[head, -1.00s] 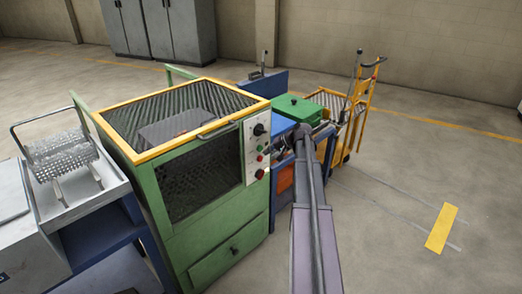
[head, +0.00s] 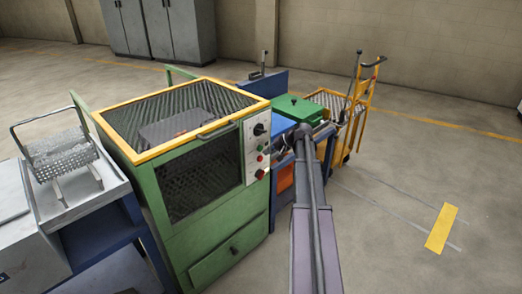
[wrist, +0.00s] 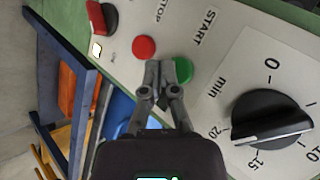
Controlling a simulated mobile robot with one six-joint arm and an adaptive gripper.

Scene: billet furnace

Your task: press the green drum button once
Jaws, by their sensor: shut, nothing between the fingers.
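The green button (wrist: 184,70) sits on the pale control panel beside the START label in the wrist view. My gripper (wrist: 168,70) is shut and empty, its fingertips in front of the button's left part and hiding some of it. I cannot tell whether they touch it. The red button (wrist: 144,47) is just up and left, by the STOP label. In the head view, the panel (head: 251,151) is on the right of the green machine's front; my arm reaches toward it and hides part of my gripper.
A black dial (wrist: 262,120) marked in minutes and a red knob (wrist: 101,18) flank the buttons. A blue bench (head: 325,157) and yellow hand truck (head: 366,95) stand behind my arm. Floor at right is open.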

